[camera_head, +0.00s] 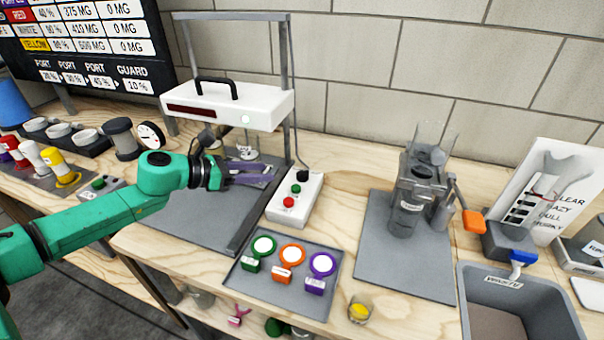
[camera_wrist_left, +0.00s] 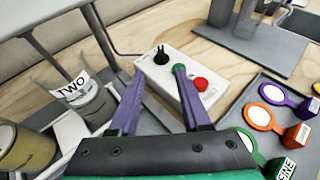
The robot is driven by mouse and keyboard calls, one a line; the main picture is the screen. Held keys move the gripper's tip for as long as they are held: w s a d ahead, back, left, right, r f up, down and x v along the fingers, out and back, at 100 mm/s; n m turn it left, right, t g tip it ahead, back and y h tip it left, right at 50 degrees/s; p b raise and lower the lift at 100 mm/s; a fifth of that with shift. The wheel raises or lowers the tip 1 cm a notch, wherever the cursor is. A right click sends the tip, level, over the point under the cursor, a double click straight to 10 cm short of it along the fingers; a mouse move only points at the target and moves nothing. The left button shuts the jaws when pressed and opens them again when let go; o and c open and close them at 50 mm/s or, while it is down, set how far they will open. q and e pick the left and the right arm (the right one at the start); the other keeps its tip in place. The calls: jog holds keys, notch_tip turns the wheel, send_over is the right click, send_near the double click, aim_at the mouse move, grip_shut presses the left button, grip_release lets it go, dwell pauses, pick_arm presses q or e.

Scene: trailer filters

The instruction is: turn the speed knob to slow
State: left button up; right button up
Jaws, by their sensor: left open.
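A white control box (camera_head: 296,200) stands on the table right of the grey mat. It has a black knob (camera_head: 303,176) at its far end, then a green button (camera_head: 296,189) and a red button (camera_head: 289,202). In the left wrist view the knob (camera_wrist_left: 161,56) has a raised pointer; I cannot read any speed marks. My left gripper (camera_head: 266,176) is open, with purple fingers, left of the box. In the left wrist view the gripper (camera_wrist_left: 153,78) shows its fingers apart and empty, with the knob beyond the gap between the tips.
A grey upright frame carries a white housing (camera_head: 228,105) over the mat. A jar labelled TWO (camera_wrist_left: 80,100) stands close to the left finger. A tray (camera_head: 245,280) with green, orange and purple pieces lies in front of the box.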

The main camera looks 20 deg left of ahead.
aim_at(300, 172)
pick_arm(q)
jog(key=x, duration=0.1)
jog(key=p+x, duration=0.1)
jog(key=x, duration=0.2)
jog(key=shift+d+r+p, duration=0.35)
jog(key=x, duration=0.8)
jog(key=shift+w+f+p, duration=0.25)
jog(key=shift+f+p, duration=0.15)
jog(key=shift+f, duration=0.1)
jog(key=shift+c, duration=0.3)
grip_shut()
